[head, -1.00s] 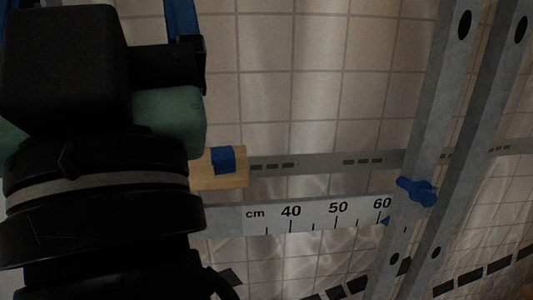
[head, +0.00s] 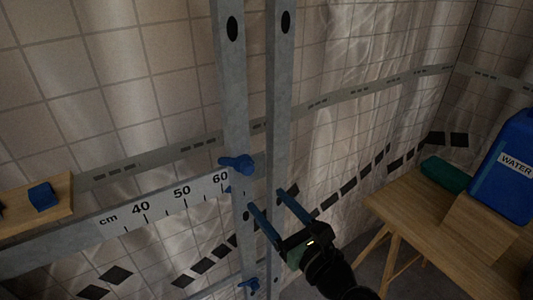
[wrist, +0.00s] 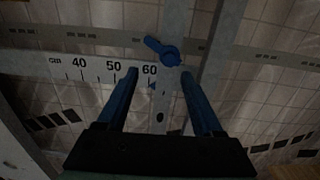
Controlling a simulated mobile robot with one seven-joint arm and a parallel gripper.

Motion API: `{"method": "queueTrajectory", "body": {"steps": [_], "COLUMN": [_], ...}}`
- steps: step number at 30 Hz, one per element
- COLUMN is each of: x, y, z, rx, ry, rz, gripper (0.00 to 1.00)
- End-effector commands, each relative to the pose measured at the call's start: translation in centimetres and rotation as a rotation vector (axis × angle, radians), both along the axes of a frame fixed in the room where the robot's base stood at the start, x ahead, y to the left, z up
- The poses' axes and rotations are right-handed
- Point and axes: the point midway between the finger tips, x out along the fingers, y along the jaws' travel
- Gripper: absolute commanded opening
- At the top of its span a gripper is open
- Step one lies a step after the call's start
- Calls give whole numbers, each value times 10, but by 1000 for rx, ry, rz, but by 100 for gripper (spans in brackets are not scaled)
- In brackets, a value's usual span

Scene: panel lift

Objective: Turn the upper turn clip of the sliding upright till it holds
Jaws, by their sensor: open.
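The upper turn clip (head: 237,163) is blue and sits on the left one of two grey metal uprights (head: 231,90), just above the rail scale's 60 mark. Its lever points left. In the wrist view the clip (wrist: 163,50) lies beyond the fingertips, its lever towards the upper left. A second blue clip (head: 249,286) sits low on the uprights. My gripper (head: 265,200) is open and empty, below and a little right of the upper clip in the head view, apart from it. In the wrist view my two blue fingers (wrist: 158,73) point towards the uprights.
The scale rail (head: 160,202) runs left from the uprights. A wooden block with a blue piece (head: 42,196) is at the left. A wooden table (head: 420,215) with a blue water canister (head: 508,165) and a green object (head: 445,174) stands at the right. A tiled wall with sheeting is behind.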

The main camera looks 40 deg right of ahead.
Motion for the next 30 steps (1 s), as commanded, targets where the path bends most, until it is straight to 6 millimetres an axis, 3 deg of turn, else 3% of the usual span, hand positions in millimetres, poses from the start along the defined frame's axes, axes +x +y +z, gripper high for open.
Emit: {"method": "queueTrajectory", "body": {"steps": [3, 8, 21, 30], "x": [-16, -12, 70, 103], "y": [-10, -15, -34, -41], "z": [-11, -14, -13, -14], "rx": [170, 221, 215, 214], "ry": [-29, -42, -42, -40], "rz": [-19, -22, -21, -21], "gripper": [68, 68, 68, 68]}}
